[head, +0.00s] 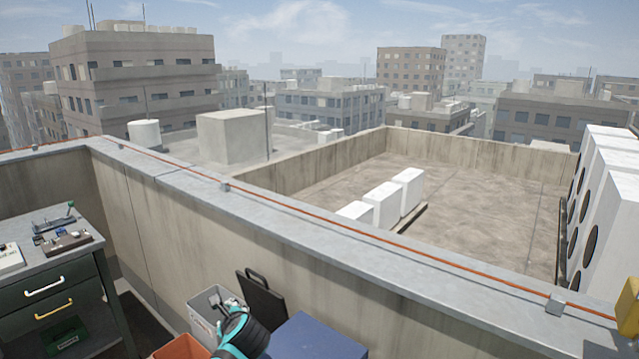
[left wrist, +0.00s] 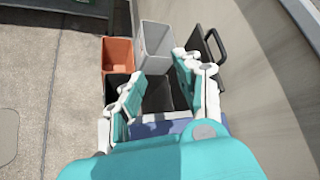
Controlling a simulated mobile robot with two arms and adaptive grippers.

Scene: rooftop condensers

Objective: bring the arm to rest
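My left gripper (left wrist: 158,68) is open in the left wrist view, with its two teal and white fingers apart and nothing visible between them. It points down over a group of bins, above a dark open box (left wrist: 157,97). In the head view my left gripper (head: 228,308) shows at the bottom, in front of a grey bin (head: 203,322); its fingers are small and partly hidden there by its own dark and teal body. My right gripper is in neither view.
An orange bin (left wrist: 118,54) stands beside the grey bin. A black panel with a handle (head: 262,298) leans at the parapet (head: 330,262), near a blue box (head: 315,338). A drawer workbench (head: 50,275) with tools stands at left. Bare floor (left wrist: 50,90) lies left of the bins.

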